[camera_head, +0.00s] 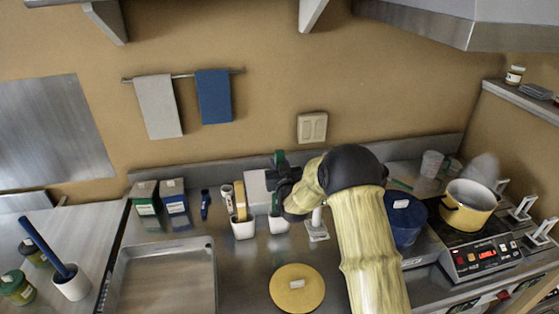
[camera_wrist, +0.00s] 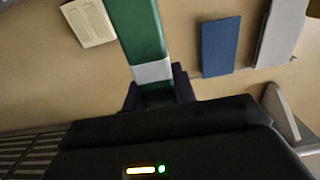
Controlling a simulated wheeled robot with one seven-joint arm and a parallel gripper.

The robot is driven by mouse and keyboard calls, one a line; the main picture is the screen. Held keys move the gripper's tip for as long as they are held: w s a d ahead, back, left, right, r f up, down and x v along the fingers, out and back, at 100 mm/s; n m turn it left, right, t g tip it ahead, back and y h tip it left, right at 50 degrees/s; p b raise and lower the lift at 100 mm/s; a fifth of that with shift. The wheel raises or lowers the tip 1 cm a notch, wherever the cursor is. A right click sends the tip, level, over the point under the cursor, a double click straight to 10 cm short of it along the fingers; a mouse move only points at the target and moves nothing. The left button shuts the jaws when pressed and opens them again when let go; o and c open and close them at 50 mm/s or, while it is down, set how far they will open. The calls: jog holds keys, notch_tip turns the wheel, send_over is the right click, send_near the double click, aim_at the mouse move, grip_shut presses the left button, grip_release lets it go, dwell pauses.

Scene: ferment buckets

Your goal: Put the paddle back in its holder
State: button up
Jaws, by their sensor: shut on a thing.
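My gripper (camera_head: 283,184) is shut on a green paddle (camera_wrist: 138,28) with a white band, seen close up in the wrist view. In the head view the paddle's green top (camera_head: 279,158) shows above the jaws and a green strip shows below them. The paddle looks upright and in line with this holder. I cannot tell whether its lower end is inside or just above or behind the rim.
A yellow round lid (camera_head: 297,289) lies in front. A dark blue bucket (camera_head: 404,218) and a yellow pot (camera_head: 468,207) on a hob are right.

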notch_tip(320, 180, down, 7)
jog(key=b, duration=0.4)
dwell(0.4)
dwell(0.4)
jog(key=o, duration=1.1)
jog(key=shift+f, duration=0.1)
jog(key=shift+c, duration=0.2)
jog(key=shift+s, duration=0.15)
jog(key=b+v, duration=0.6)
jog(key=v, duration=1.1)
jog(key=shift+d, duration=0.15)
